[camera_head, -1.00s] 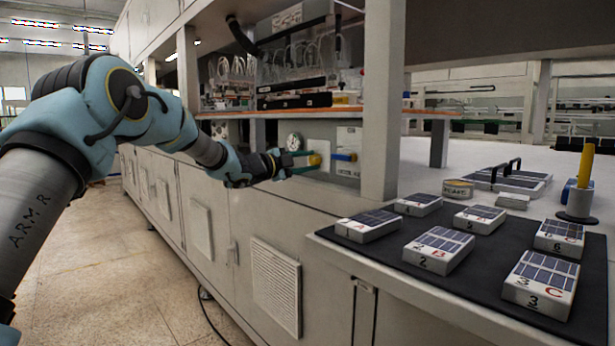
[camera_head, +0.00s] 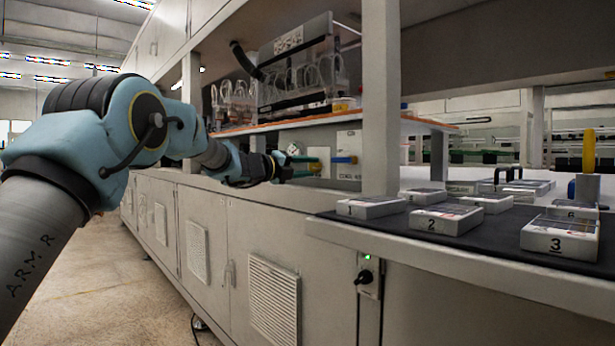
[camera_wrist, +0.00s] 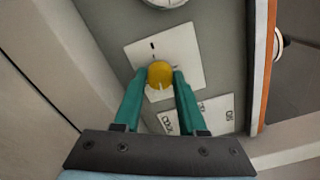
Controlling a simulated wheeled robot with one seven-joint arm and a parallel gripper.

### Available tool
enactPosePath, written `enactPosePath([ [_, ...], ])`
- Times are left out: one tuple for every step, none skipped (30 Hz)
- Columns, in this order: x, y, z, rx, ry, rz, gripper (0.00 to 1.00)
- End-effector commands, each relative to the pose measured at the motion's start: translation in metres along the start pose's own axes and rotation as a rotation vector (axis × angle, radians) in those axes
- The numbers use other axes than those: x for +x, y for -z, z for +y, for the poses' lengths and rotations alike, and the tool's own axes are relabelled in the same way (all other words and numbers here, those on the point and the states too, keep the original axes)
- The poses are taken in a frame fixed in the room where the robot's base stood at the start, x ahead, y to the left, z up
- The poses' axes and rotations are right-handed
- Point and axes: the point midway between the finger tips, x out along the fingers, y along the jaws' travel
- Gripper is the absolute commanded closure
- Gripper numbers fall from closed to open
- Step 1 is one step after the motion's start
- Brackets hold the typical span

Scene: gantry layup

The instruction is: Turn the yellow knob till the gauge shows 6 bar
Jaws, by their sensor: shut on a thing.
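The yellow knob (camera_wrist: 160,73) sits on a white plate (camera_wrist: 186,45) on a grey panel. A dark mark shows on the plate, above the knob in the wrist view. My gripper (camera_wrist: 161,80) has its two green fingers shut on the knob, one on each side. In the head view my gripper (camera_head: 304,168) reaches the panel under the shelf, and the yellow knob (camera_head: 315,167) shows small at its tips. The round gauge (camera_head: 293,148) is just above the gripper; its needle is too small to read. In the wrist view only the gauge's lower rim (camera_wrist: 165,3) shows.
An orange-edged shelf (camera_head: 330,118) overhangs the panel. A grey post (camera_head: 379,100) stands to the right. Numbered boxes (camera_head: 447,220) lie on a dark mat on the worktop.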

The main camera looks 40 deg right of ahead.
Motion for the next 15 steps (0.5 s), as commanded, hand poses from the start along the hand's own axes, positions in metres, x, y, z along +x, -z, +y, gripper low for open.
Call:
enactPosePath([
  [0.0002, 0.0016, 0.0025, 0.018, -0.001, 0.001, 1.00],
  [0.0001, 0.0014, 0.0023, 0.029, -0.001, 0.001, 1.00],
  [0.0001, 0.0013, 0.0021, 0.042, -0.001, 0.001, 1.00],
  [0.0001, 0.0013, 0.0020, 0.050, -0.001, 0.001, 1.00],
  [0.0001, 0.0013, 0.0018, 0.057, -0.001, 0.002, 1.00],
  [0.0001, 0.0013, 0.0016, 0.064, -0.001, 0.002, 1.00],
  [0.0002, 0.0012, 0.0015, 0.069, -0.001, 0.002, 1.00],
  [0.0002, 0.0012, 0.0013, 0.073, -0.001, 0.002, 1.00],
  [0.0002, 0.0012, 0.0012, 0.077, -0.001, 0.002, 1.00],
  [0.0002, 0.0012, 0.0011, 0.079, -0.001, 0.002, 1.00],
  [0.0003, 0.0012, 0.0010, 0.081, -0.001, 0.002, 1.00],
  [0.0003, 0.0011, 0.0009, 0.083, -0.001, 0.002, 1.00],
  [0.0003, 0.0011, 0.0008, 0.084, -0.001, 0.002, 1.00],
  [0.0003, 0.0011, 0.0008, 0.084, -0.001, 0.002, 1.00],
  [0.0003, 0.0011, 0.0007, 0.084, -0.001, 0.003, 1.00],
])
